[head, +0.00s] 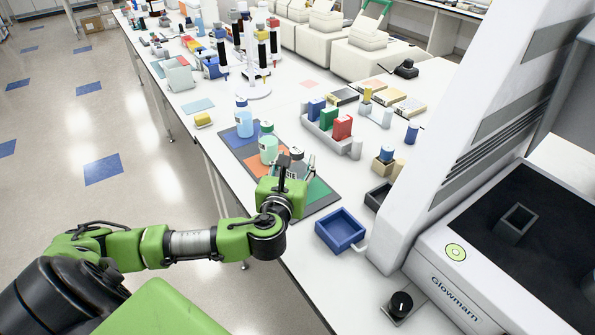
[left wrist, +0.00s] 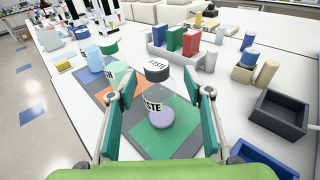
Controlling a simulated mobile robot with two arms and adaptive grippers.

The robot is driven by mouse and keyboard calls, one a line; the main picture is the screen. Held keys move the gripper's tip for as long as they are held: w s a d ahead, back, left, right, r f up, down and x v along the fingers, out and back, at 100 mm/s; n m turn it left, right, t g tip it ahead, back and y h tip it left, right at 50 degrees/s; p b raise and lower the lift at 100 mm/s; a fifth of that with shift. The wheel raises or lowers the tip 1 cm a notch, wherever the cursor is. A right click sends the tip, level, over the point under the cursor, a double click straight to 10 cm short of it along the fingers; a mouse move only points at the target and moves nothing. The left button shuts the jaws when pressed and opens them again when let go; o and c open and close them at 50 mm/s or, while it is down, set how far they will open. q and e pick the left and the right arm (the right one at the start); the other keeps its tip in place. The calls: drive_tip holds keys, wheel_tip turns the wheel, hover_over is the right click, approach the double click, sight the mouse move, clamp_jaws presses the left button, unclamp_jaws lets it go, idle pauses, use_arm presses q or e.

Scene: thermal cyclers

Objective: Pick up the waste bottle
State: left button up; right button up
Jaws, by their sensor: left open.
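The waste bottle (left wrist: 157,102) is clear with a black cap and a "WASTE" label, and holds a little purple liquid at its base. It stands upright on the green patch of a mat (left wrist: 193,145). My right gripper is not in view.
A green-capped bottle (head: 268,146) and a blue bottle (head: 243,120) stand left of the waste bottle. A rack with coloured boxes (head: 325,135) is behind. An empty blue tray (head: 341,232) and a large white machine (head: 450,270) are to the right.

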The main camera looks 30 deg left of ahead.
sight(295, 155)
use_arm(q)
drive_tip(key=x, duration=0.2)
drive_tip(key=p+x, duration=0.1)
drive_tip(key=x, duration=0.1)
drive_tip(key=shift+a+r, duration=0.15)
drive_tip(key=shift+a, duration=0.15)
drive_tip(key=shift+w+a+p, duration=0.1)
drive_tip(key=shift+w+p, duration=0.2)
drive_tip(key=shift+w, duration=0.05)
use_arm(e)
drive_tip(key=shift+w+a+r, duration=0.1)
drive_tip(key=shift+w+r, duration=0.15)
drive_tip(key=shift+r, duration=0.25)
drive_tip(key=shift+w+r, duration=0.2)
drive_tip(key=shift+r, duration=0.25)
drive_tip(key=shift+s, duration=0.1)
use_arm(q)
clamp_jaws()
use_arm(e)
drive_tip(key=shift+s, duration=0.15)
